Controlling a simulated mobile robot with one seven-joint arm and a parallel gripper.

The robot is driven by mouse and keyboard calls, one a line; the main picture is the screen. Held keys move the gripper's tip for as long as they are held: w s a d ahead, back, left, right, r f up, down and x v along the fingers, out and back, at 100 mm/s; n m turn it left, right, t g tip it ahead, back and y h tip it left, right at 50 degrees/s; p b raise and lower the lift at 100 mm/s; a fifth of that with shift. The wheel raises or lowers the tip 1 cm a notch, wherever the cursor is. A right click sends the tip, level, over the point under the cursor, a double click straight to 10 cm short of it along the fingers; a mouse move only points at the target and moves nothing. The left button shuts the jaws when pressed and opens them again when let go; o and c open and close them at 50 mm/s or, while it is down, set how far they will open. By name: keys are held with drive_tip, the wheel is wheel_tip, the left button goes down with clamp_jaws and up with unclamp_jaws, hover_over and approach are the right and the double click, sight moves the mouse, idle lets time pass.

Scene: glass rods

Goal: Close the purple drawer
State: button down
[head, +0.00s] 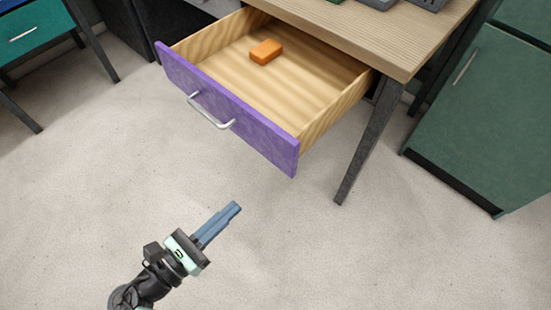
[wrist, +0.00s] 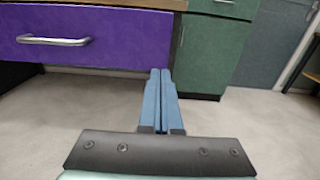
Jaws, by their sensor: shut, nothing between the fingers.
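The purple drawer (head: 225,108) is pulled well out from under a wooden desk in the head view. Its purple front carries a silver bar handle (head: 211,112), and an orange block (head: 265,51) lies inside near the back. In the wrist view, the purple front (wrist: 112,48) and handle (wrist: 54,40) are at the upper left. My gripper (head: 237,206) is shut and empty, in front of the drawer and apart from it. In the wrist view, its blue fingers (wrist: 160,73) point toward the right part of the purple front.
The wooden desk (head: 360,33) has a dark leg (head: 368,140) right of the drawer. A green cabinet (head: 485,110) stands at the right. A teal drawer unit (head: 28,38) is at the upper left. The pale floor (head: 90,190) in front is clear.

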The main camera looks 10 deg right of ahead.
sight(286, 160)
drive_tip(key=b+x, duration=0.1)
drive_tip(key=x, duration=1.3)
drive_tip(key=shift+b, duration=0.35)
